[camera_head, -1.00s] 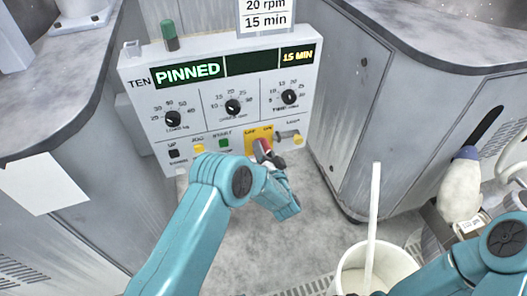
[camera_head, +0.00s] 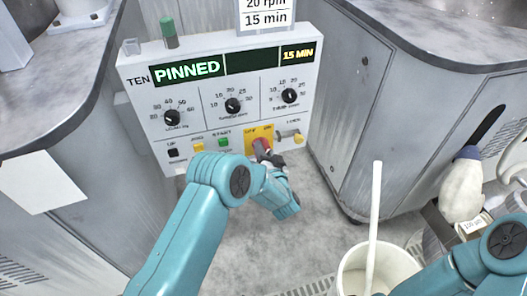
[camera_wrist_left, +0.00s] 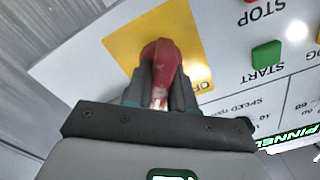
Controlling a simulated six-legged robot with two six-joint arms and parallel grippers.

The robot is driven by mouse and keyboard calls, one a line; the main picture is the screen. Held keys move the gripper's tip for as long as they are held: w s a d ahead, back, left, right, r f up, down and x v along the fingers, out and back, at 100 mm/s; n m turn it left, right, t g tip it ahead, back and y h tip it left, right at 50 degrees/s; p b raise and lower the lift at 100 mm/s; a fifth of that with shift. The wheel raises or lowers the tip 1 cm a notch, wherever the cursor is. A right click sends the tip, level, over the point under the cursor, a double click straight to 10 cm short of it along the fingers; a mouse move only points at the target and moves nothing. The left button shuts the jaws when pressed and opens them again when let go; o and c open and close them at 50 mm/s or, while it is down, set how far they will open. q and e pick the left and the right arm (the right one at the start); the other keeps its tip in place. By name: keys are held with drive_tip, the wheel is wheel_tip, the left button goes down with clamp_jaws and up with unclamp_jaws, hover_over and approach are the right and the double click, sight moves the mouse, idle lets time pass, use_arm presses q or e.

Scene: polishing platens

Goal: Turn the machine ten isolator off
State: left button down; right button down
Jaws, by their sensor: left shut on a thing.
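The machine ten control panel (camera_head: 205,112) is labelled TEN and its display reads PINNED and 15 MIN. The isolator is a red handle (camera_wrist_left: 163,70) on a yellow plate (camera_wrist_left: 130,42); the plate also shows in the head view (camera_head: 252,134). My left gripper (camera_wrist_left: 160,92) is shut on the red handle, one finger on each side of it. In the head view the left gripper (camera_head: 266,155) covers part of the handle. Part of the plate's lettering is hidden behind the fingers. My right arm shows at the lower right; its gripper's fingers are not seen.
A green START button (camera_wrist_left: 267,54) and a red STOP button (camera_wrist_left: 264,4) sit beside the yellow plate. Several black dials (camera_head: 232,105) are above. A white bucket (camera_head: 350,262) with a pale stick stands at the lower right. Grey cabinets flank the panel.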

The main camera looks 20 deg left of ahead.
use_arm(q)
drive_tip(key=n+b, duration=0.3)
drive_tip(key=n, duration=0.2)
drive_tip(key=shift+f+b, duration=0.1)
drive_tip(key=shift+b, duration=0.3)
drive_tip(key=n+b, duration=0.2)
drive_tip(key=n, duration=0.1)
drive_tip(key=n+b, duration=0.2)
drive_tip(key=shift+s+a+f+n+b, duration=0.1)
drive_tip(key=shift+a+n+b, duration=0.05)
drive_tip(key=shift+n+b, duration=0.25)
drive_tip(key=n+b, duration=0.3)
drive_tip(key=shift+a+n+b, duration=0.1)
drive_tip(key=shift+n+b, duration=1.1)
drive_tip(key=shift+n, duration=0.1)
use_arm(e)
wheel_tip(320, 180, down, 14)
drive_tip(key=w+d, duration=0.1)
drive_tip(key=shift+w+m, duration=0.15)
drive_tip(key=shift+m, duration=0.15)
use_arm(q)
drive_tip(key=shift+r, duration=0.2)
use_arm(e)
drive_tip(key=shift+d, duration=0.1)
